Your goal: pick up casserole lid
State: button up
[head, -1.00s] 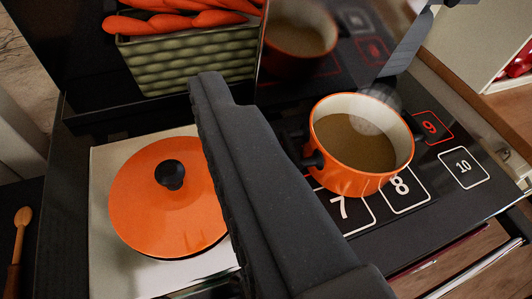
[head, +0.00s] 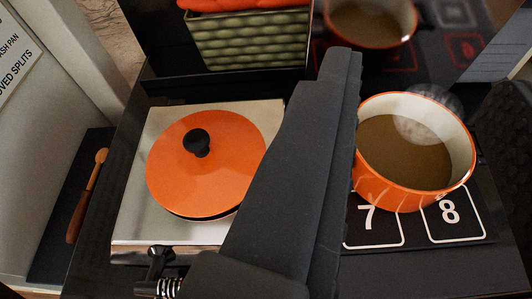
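The casserole lid (head: 222,168) is orange and round with a black knob (head: 197,142). It lies knob up on a pale square board (head: 135,222) at the left of the dark worktop. My gripper (head: 428,75) is open. One long dark finger crosses the middle of the view to the right of the lid, apart from the knob. A dark ridged shape at the right edge looks like the other finger, mostly cut off. The orange casserole pot (head: 372,185) holds brown liquid with steam above it. It shows between the two fingers, farther off, and nothing is gripped.
A green woven basket (head: 250,42) with orange contents stands behind the lid. A wooden spoon (head: 85,195) lies at the far left. Tiles marked 7 (head: 369,232) and 8 (head: 450,218) lie in front of the pot. A dark glossy panel behind reflects the pot.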

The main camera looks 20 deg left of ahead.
aim_at(205, 164)
jog(key=z, duration=0.65)
jog(key=k, duration=1.75)
jog(key=u, duration=0.9)
jog(key=i, duration=1.7)
